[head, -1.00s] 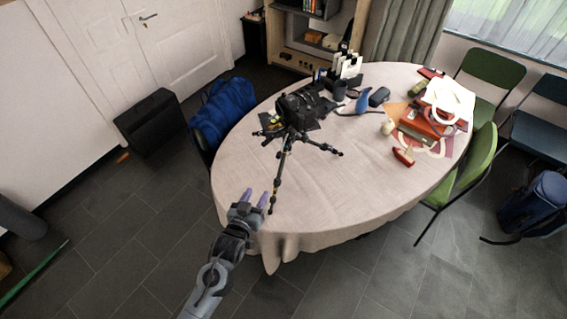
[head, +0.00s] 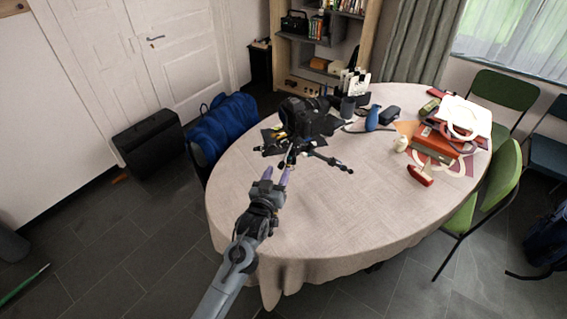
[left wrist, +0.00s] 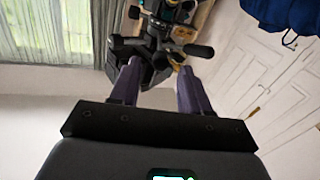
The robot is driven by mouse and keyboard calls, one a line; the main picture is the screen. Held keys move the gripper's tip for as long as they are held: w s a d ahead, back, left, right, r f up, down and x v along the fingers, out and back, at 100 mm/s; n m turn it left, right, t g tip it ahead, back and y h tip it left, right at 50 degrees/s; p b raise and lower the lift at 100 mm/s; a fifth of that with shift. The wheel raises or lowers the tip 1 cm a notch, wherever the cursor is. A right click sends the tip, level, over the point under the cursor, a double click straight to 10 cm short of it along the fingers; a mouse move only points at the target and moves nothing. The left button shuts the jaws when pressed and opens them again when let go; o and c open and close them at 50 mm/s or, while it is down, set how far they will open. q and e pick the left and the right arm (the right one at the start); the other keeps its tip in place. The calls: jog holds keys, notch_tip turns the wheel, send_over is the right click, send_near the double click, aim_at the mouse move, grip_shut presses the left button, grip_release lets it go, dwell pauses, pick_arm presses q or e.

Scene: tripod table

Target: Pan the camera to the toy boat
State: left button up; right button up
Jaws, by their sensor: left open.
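A black camera (head: 304,110) sits on a small black tripod (head: 322,158) on the table. A small red object that looks like the toy boat (head: 420,175) lies on the right part of the table, in front of a red box. My left gripper (head: 276,174) is open, just in front of the tripod head, and hides part of the tripod. In the left wrist view, a black handle (left wrist: 198,50) of the tripod head shows just beyond the open left gripper (left wrist: 158,84). I cannot tell whether the fingers touch it. My right gripper is in neither view.
The oval table (head: 340,210) has a clear front half. Behind the tripod stand a blue bottle (head: 372,118) and a dark cup (head: 347,107). Green chairs (head: 488,185) flank the right side.

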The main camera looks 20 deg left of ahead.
aim_at(282, 163)
pick_arm(q)
jog(key=w+b, duration=0.1)
jog(key=w, duration=0.5)
jog(key=shift+w+a, duration=0.15)
jog(key=shift+w, duration=0.15)
grip_shut()
